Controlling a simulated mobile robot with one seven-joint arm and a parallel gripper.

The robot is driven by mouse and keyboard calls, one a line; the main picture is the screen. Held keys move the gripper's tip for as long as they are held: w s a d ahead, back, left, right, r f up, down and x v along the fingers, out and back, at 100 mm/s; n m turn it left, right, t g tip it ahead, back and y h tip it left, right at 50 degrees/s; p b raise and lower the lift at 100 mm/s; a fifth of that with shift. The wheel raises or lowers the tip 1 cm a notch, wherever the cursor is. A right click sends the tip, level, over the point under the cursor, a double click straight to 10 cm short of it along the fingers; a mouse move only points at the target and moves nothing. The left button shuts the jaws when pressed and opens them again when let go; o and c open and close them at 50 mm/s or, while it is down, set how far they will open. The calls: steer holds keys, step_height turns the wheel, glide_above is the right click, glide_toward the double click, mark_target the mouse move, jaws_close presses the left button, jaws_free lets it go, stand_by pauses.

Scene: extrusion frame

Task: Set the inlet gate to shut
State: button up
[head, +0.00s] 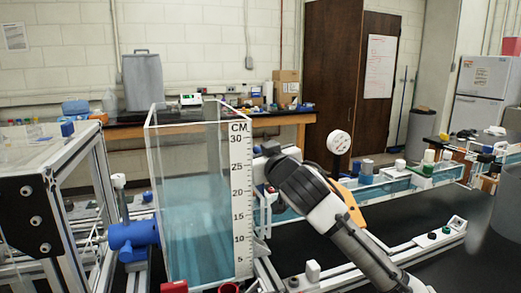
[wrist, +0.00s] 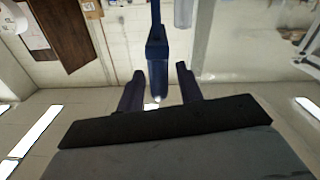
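The clear tank (head: 185,225) holds blue water and has a CM scale (head: 240,200) on its right side. My gripper (head: 264,160) is beside the tank's upper right edge, its fingers mostly hidden by my wrist. In the wrist view my gripper (wrist: 160,88) is open, with its two dark blue fingers apart. A dark blue block on a thin stem (wrist: 157,48), perhaps the inlet gate's handle, shows between the fingers with a gap on each side. I cannot tell how deep it lies between them or whether the gate is open or shut.
A blue pipe fitting (head: 133,235) joins the tank's left side. A metal extrusion frame (head: 42,215) stands at the left. A white round dial (head: 338,142) stands right of my wrist. A long water channel (head: 385,187) runs behind my arm. The black bench (head: 475,235) has bare room at right.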

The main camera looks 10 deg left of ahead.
steer(key=shift+w+a, duration=0.1)
jaws_close()
steer(key=shift+w+f, duration=0.1)
stand_by(0.3)
